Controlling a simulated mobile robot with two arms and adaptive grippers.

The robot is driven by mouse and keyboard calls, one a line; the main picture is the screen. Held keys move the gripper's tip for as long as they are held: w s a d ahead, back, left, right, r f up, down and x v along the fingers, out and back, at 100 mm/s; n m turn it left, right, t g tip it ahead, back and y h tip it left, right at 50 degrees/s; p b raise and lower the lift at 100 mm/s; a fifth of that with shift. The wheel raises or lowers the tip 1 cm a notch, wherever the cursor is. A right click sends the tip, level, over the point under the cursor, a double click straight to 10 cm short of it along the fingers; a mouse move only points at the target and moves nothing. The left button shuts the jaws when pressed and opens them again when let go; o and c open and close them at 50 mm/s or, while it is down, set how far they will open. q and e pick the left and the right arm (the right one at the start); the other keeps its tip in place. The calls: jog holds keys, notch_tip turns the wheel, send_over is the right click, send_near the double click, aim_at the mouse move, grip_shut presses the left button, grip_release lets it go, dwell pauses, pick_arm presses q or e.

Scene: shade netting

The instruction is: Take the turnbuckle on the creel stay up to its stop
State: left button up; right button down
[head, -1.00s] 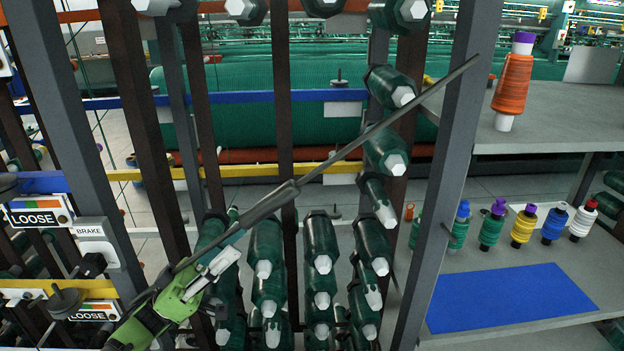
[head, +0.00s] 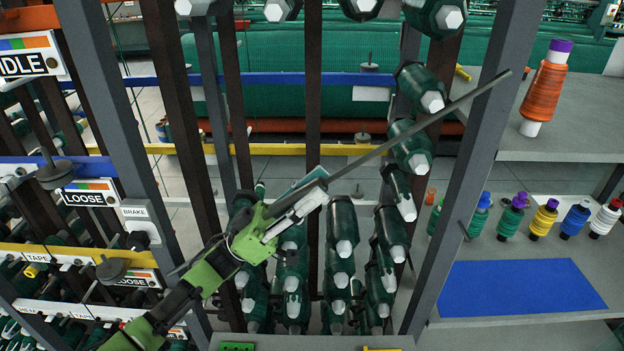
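The creel stay (head: 420,127) is a thin grey rod slanting from upper right down to the left across the creel. The turnbuckle (head: 318,184) is a thicker dark grey body at the rod's lower left; only its upper end shows clearly. My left gripper (head: 302,200), on a green arm from the lower left, lies along the turnbuckle, with a teal-grey finger part above it and a pale one below. The fingers hide most of the body, and I cannot tell whether they press on it. The stop cannot be made out. My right gripper is not in view.
Dark and grey creel posts (head: 478,170) frame rows of green bobbins (head: 342,225). Signs reading LOOSE (head: 88,192) and a BRAKE box (head: 140,222) stand at left. At right, a grey shelf holds an orange cone (head: 543,90); small spools (head: 544,219) stand behind a blue mat (head: 522,287).

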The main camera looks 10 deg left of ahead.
pick_arm(q)
jog(key=shift+d, duration=0.1)
grip_shut()
jog(key=m+b, duration=0.1)
jog(key=b, duration=0.1)
jog(key=shift+f+m+b, duration=0.25)
jog(key=shift+m+b, duration=0.05)
jog(key=shift+m, duration=0.1)
jog(key=shift+r+m+g+b, duration=0.2)
jog(key=shift+m+g+b, duration=0.55)
jog(key=shift+m, duration=0.25)
jog(key=shift+r, duration=0.1)
grip_release()
